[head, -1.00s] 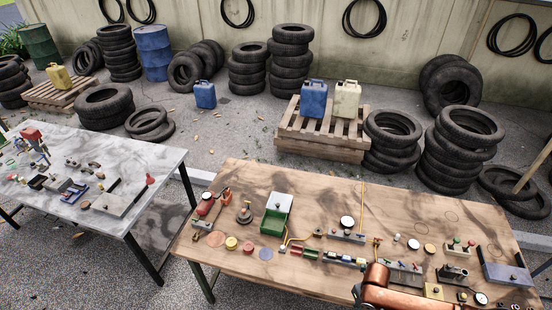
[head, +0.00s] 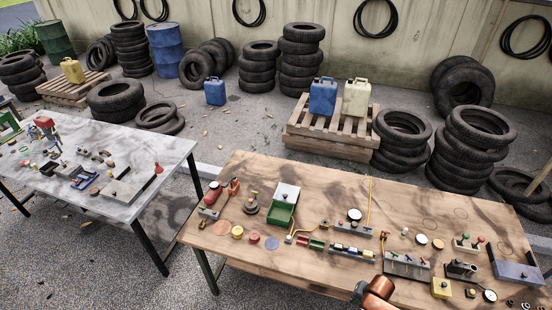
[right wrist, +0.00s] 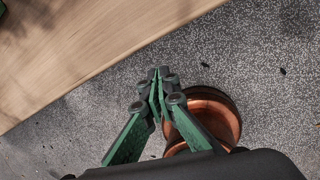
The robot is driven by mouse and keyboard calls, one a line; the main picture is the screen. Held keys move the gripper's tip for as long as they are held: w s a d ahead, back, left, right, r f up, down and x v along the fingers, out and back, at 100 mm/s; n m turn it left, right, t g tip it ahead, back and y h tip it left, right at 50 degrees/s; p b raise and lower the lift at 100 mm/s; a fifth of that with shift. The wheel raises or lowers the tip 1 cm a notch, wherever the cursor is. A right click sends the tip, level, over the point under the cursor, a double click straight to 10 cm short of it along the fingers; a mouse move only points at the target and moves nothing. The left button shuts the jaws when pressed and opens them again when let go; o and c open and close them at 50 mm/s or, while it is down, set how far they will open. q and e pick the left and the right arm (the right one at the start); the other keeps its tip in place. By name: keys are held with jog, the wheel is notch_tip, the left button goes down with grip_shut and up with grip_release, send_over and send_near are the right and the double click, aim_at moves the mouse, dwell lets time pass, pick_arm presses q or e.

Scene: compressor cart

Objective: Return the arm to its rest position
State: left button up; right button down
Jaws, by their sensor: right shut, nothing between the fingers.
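My right gripper (right wrist: 158,74) shows in the right wrist view with its green fingers together and nothing between them. It hangs beyond the edge of the wooden table (right wrist: 90,45), above grey gravelly ground, apart from the table. In the head view, only a copper-coloured part of my right arm (head: 378,291) shows at the bottom edge, in front of the table's near edge. The right fingers are not visible there. My left arm and gripper are in neither view.
The wooden table (head: 330,268) holds a green-and-white box (head: 284,205), a red extinguisher-like item (head: 213,194), a yellow block (head: 441,288) and several small fittings. A marble-topped table (head: 120,150) stands left, across a gap. Tyres and a pallet (head: 330,145) stand behind.

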jog(key=s+d+f+m+t+b, duration=0.1)
jog(key=d+f+m+b, duration=0.1)
jog(key=f+m, duration=0.45)
jog(key=s+d+f+m+b, duration=0.1)
jog(key=f+m+b, duration=0.2)
jog(key=f, duration=0.6)
jog(key=s+d+f+m+h+b, duration=0.1)
jog(key=s+d+f+m+b, duration=0.25)
jog(key=s+f+m, duration=0.8)
pick_arm(q)
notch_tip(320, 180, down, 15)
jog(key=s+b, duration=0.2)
jog(key=b, duration=0.3)
jog(key=shift+b, duration=0.35)
pick_arm(e)
jog(key=s+a+f+m+g, duration=0.1)
jog(key=s+f+m, duration=0.1)
jog(key=s+f, duration=0.4)
jog(key=s+a+f+m, duration=0.2)
jog(key=s+f, duration=0.4)
jog(key=s, duration=0.8)
jog(key=s+a+f+m+g, duration=0.1)
jog(key=s+a+f+m, duration=0.1)
jog(key=s+f, duration=0.5)
jog(key=s+m, duration=0.1)
jog(key=s, duration=0.2)
jog(key=shift+a+g, duration=0.25)
jog(key=shift+g, duration=0.05)
